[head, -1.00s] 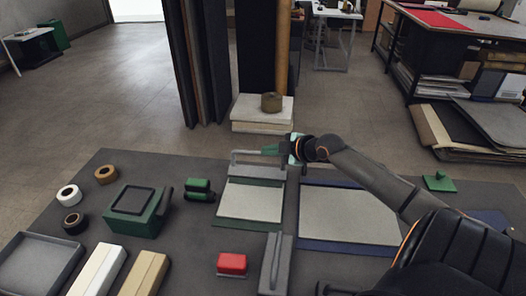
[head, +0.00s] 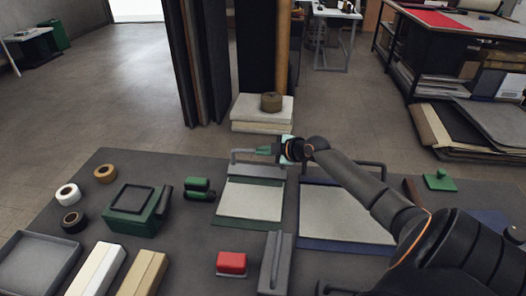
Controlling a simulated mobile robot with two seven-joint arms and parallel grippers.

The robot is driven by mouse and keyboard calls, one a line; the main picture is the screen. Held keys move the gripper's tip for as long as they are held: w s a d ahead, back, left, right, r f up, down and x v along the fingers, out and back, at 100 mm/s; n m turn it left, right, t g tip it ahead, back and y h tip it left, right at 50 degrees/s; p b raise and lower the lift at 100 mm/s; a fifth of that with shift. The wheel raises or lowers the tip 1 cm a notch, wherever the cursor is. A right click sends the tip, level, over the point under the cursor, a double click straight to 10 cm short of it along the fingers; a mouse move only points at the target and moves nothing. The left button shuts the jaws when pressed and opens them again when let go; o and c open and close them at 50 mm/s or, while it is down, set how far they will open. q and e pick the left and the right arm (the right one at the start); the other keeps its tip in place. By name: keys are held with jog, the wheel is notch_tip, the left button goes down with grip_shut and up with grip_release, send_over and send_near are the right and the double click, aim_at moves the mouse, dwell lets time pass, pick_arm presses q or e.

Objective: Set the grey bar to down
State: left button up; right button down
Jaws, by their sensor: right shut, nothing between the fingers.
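A grey bar (head: 240,152) stands raised as a low frame along the far edge of a green-edged board (head: 250,203) with a pale sheet. My right gripper (head: 259,150) is shut and empty, its fingertips pointing left at the top of this bar. The gripper hides part of the bar, and I cannot tell whether they touch. A second, darker bar (head: 372,163) stands at the far edge of the blue-edged board (head: 345,215), partly behind my right arm. My left gripper is not in view.
On the table (head: 215,262) are a green block with a black frame (head: 130,208), tape rolls (head: 105,173), a red block (head: 231,262), a grey block with a handle (head: 275,262) and a grey tray (head: 35,265). A white stack (head: 262,112) stands behind the table.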

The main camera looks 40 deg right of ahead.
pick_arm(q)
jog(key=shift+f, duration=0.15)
pick_arm(e)
jog(key=b, duration=0.2)
jog(key=w+d+m+g+y+b, duration=0.1)
jog(key=b, duration=0.1)
jog(key=shift+w+d+f, duration=0.15)
jog(key=shift+d+f, duration=0.15)
jog(key=shift+f, duration=0.05)
jog(key=shift+w+d+f+m+g+y+b, duration=0.25)
jog(key=shift+w+d+m+g+y+b, duration=0.15)
jog(key=shift+g+b, duration=0.3)
jog(key=shift+w+d+f+b, duration=0.15)
jog(key=shift+f+b, duration=0.1)
jog(key=shift+b, duration=0.15)
jog(key=shift+w+d+f+b, duration=0.2)
jog(key=shift+d+f+b, duration=0.15)
jog(key=shift+b, duration=0.25)
jog(key=shift+w+d+f+b, duration=0.15)
jog(key=shift+w+d+b, duration=0.1)
jog(key=shift+b, duration=0.25)
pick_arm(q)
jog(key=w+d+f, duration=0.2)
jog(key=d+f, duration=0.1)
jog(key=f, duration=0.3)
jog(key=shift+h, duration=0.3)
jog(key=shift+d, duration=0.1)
pick_arm(e)
jog(key=shift+d, duration=0.1)
